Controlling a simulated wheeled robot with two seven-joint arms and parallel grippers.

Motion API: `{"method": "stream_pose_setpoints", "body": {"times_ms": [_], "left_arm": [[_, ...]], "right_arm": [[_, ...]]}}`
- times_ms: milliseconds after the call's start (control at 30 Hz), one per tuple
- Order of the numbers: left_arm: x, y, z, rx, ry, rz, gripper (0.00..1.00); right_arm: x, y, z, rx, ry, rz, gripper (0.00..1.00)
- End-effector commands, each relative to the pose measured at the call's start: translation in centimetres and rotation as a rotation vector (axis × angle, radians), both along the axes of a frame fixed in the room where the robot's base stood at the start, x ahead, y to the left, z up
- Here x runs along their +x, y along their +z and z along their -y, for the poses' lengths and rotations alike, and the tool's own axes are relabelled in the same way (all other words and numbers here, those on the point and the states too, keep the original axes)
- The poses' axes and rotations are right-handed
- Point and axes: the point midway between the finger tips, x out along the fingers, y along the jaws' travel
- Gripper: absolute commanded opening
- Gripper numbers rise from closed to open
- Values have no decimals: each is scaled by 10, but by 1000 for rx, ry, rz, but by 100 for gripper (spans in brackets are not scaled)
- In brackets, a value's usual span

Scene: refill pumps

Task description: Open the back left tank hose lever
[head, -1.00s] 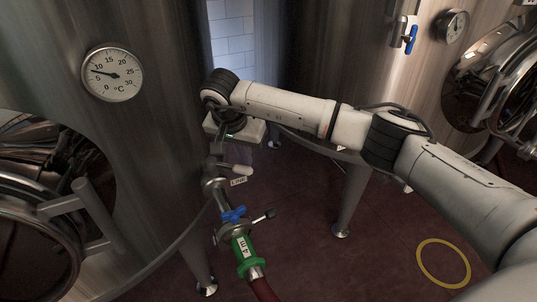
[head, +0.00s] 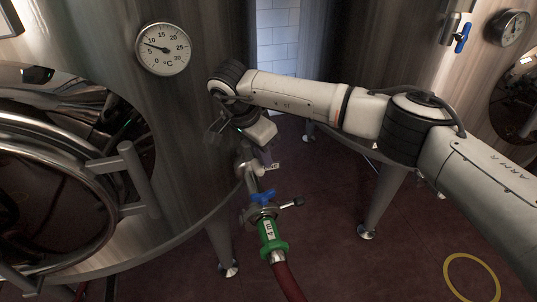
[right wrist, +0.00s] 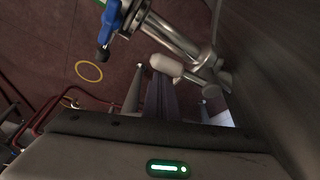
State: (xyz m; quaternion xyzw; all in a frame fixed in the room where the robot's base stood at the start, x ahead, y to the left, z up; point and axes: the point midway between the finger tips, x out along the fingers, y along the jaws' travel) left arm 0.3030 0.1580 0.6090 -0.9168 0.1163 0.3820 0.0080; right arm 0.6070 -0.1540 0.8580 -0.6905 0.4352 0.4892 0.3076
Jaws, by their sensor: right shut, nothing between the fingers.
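The left tank (head: 215,60) has an outlet pipe low on its side. A pale-knobbed lever shows on this pipe in the right wrist view (right wrist: 166,65); in the head view my right gripper mostly hides it. Below it are a blue handle (head: 262,197), a black-tipped lever (head: 297,202) and a green coupling (head: 271,236) on a red hose (head: 287,280). The blue handle also shows in the right wrist view (right wrist: 111,18). My right gripper (head: 266,157) points down just above the pipe, shut and empty. Contact with the pale-knobbed lever cannot be told. My left gripper is out of view.
A thermometer dial (head: 163,49) and a round hatch (head: 50,215) are on the left tank. A second tank (head: 390,70) with a blue-handled valve (head: 462,38) stands to the right. A yellow ring (head: 471,278) marks the open dark red floor.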

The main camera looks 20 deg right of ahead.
Motion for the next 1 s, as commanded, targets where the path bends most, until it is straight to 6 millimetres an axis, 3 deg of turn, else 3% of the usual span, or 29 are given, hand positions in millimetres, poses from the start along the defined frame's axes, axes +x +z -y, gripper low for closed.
{"method": "stream_pose_setpoints", "body": {"times_ms": [100, 633, 767, 967, 1000], "left_arm": [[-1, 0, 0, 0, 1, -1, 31], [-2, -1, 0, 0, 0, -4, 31], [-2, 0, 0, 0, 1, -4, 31], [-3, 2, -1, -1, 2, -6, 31], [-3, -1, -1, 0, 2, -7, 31]], "right_arm": [[-2, -1, -8, 10, 11, -3, 0], [-2, -1, -8, 11, 10, -2, 0], [-1, 0, 0, 10, 10, -2, 0], [2, 2, 34, 6, 11, 0, 0], [3, 14, 25, 8, 17, 5, 0]]}}
